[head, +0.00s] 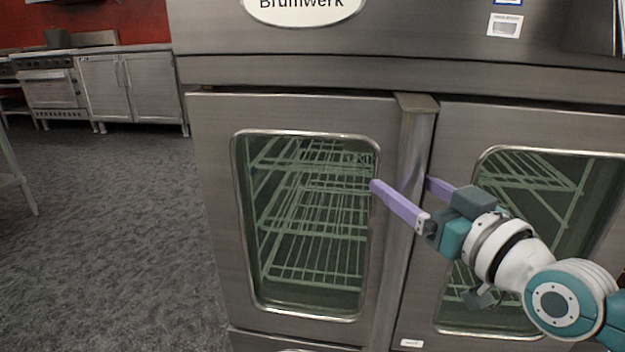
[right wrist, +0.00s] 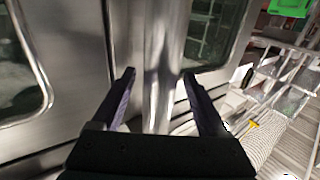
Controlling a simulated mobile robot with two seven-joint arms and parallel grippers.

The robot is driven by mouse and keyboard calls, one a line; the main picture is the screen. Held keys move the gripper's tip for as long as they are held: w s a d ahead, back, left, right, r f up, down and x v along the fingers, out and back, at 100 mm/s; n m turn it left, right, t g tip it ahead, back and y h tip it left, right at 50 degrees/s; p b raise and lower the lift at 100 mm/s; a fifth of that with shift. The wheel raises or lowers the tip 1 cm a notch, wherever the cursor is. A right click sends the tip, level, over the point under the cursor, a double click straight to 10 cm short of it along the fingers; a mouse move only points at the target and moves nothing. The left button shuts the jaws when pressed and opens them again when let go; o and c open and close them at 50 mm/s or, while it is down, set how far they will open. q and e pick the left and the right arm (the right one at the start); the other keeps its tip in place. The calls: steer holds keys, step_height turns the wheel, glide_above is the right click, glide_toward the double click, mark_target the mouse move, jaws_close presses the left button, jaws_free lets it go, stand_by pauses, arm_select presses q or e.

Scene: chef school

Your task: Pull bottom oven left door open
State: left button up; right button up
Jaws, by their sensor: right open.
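The bottom oven's left door (head: 212,210) is steel with a framed window, wire racks showing behind the glass. It looks shut. A broad vertical steel handle (head: 416,130) runs along its right edge, beside the right door (head: 455,125). My right gripper (head: 400,184) is open, its two purple fingers spread to either side of the handle in the head view. In the right wrist view the handle (right wrist: 165,45) stands between the open fingers (right wrist: 158,76); I cannot tell whether they touch it. My left gripper is not in view.
Grey floor (head: 110,230) lies open to the left of the oven. A stove (head: 52,92) and a steel cabinet (head: 130,88) stand at the far left back. A table leg (head: 22,180) shows at the left edge. The right wrist view shows a cluttered rack (right wrist: 285,80) at right.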

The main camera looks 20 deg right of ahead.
steer(key=shift+c, duration=0.3)
jaws_close()
stand_by(1.1)
